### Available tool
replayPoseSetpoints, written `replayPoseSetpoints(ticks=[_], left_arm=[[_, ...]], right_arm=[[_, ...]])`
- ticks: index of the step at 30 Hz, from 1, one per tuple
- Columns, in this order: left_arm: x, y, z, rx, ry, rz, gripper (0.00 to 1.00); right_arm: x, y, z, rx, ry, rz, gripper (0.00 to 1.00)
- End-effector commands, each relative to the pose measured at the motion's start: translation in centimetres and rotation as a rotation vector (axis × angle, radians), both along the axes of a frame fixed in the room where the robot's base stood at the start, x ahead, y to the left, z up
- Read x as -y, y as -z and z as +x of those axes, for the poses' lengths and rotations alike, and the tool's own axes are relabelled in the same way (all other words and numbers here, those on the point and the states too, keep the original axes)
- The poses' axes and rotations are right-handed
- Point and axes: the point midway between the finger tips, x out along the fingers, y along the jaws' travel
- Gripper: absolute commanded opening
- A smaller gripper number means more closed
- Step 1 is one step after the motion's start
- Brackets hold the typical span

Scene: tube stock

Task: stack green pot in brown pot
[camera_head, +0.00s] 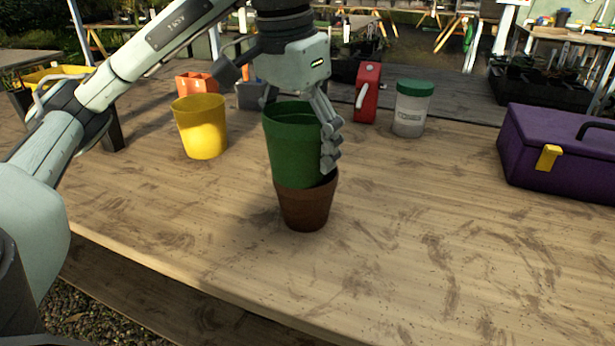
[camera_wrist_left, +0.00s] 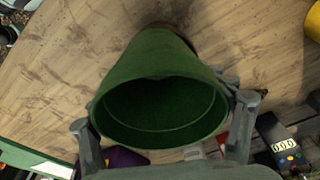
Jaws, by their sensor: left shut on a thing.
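The green pot (camera_head: 290,147) is upright in the head view, with its lower end at the mouth of the brown pot (camera_head: 305,208). The brown pot stands upright on the wooden table. The green pot hides part of the brown pot's rim, and I cannot tell how deep it sits inside. My left gripper (camera_head: 328,150) is shut on the green pot near its rim. In the left wrist view the green pot (camera_wrist_left: 160,95) fills the middle, its open mouth facing the camera between the fingers. My right gripper is not in view.
A yellow pot (camera_head: 200,128) stands to the left. A red device (camera_head: 368,93) and a white jar with green lid (camera_head: 411,110) stand behind to the right. A purple toolbox (camera_head: 555,160) is at the far right. The table's front is clear.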

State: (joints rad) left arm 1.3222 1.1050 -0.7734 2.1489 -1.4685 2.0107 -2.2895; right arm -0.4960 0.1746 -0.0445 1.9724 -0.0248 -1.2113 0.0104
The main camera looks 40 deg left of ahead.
Motion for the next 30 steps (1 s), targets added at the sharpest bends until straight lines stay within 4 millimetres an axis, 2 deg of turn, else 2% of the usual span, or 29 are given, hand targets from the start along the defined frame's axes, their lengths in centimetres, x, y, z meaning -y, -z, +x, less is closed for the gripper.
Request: replayPoseSetpoints(ticks=[1,2,7,13,15,22,23,25,30], left_arm=[[0.1,0.6,0.5,-0.006,0.001,0.0,0.39],[0.1,0.7,0.7,-0.007,0.002,0.0,0.33],[0.0,1.1,1.1,-0.005,0.001,0.002,0.33],[-0.1,4.0,0.9,-0.011,0.0,0.004,0.33],[0.0,4.9,0.9,-0.014,0.002,0.004,0.22],[0.1,5.4,0.8,-0.018,0.006,0.004,0.34],[0.1,5.4,0.7,-0.018,0.006,0.005,0.92],[0.1,5.4,0.7,-0.019,0.006,0.005,0.99],[0.1,5.3,0.8,-0.017,0.005,0.004,0.99]], right_arm=[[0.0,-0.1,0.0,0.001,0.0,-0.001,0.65],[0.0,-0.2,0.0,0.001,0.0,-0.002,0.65],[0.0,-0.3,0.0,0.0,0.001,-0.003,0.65],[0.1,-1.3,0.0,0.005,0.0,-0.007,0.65],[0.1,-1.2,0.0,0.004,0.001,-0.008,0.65],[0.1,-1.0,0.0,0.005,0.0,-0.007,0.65],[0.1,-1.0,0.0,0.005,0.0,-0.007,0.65],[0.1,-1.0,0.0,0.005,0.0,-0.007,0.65],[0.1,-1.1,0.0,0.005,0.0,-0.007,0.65]])
